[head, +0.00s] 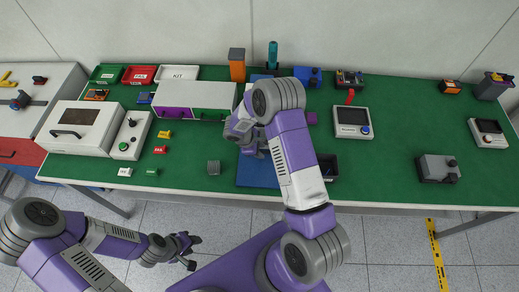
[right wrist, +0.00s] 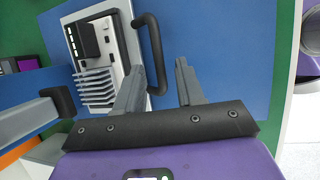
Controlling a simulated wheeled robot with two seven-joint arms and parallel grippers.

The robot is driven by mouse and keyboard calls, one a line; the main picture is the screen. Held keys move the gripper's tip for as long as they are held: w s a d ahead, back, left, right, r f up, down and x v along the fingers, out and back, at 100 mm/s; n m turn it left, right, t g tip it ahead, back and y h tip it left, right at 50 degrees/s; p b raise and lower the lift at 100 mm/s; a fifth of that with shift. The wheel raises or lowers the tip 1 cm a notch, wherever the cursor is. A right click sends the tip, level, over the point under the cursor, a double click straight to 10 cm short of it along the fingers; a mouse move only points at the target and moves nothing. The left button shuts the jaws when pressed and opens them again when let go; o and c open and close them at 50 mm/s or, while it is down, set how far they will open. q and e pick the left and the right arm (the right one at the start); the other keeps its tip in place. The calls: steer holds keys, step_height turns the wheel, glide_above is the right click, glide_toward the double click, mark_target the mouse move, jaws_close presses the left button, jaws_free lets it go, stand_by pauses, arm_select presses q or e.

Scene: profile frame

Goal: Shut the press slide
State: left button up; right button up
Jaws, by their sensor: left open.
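The press stands on a blue base (head: 257,175) at mid-table, mostly hidden by my right arm in the head view. In the right wrist view its slide is a pale plate (right wrist: 110,45) carrying a black block and a row of grey fins. A black bar handle (right wrist: 155,55) is on the plate's right edge. My right gripper (right wrist: 159,66) is open, its two fingers on either side of the handle's line; whether they touch it I cannot tell. It also shows, partly covered, in the head view (head: 250,149). My left gripper (head: 193,251) is open and empty, in front of the table.
A dark bin (head: 328,167) is close on the right.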

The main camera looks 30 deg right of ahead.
steer(key=v, duration=0.7)
steer(key=shift+r, duration=0.25)
steer(key=s+a+f+m+y, duration=0.1)
steer(key=s+a+f+y, duration=0.1)
steer(key=s+a, duration=0.1)
steer(key=s+a+f+m+y, duration=0.1)
steer(key=s+a+f+y, duration=0.1)
steer(key=s+a+f, duration=0.1)
steer(key=s+a+f+m+g+y, duration=0.1)
steer(key=s+a+f+y, duration=0.1)
steer(key=s+a+f, duration=0.1)
steer(key=shift+s+a+f+m, duration=0.15)
steer(key=shift+s+a+m, duration=0.3)
steer(key=shift+a, duration=0.25)
steer(key=s+a+f+m+t+y, duration=0.25)
steer(key=s+a+m, duration=0.35)
steer(key=s+m, duration=0.3)
step_height(320, 180, down, 8)
steer(key=b, duration=0.8)
steer(key=shift+y, duration=0.35)
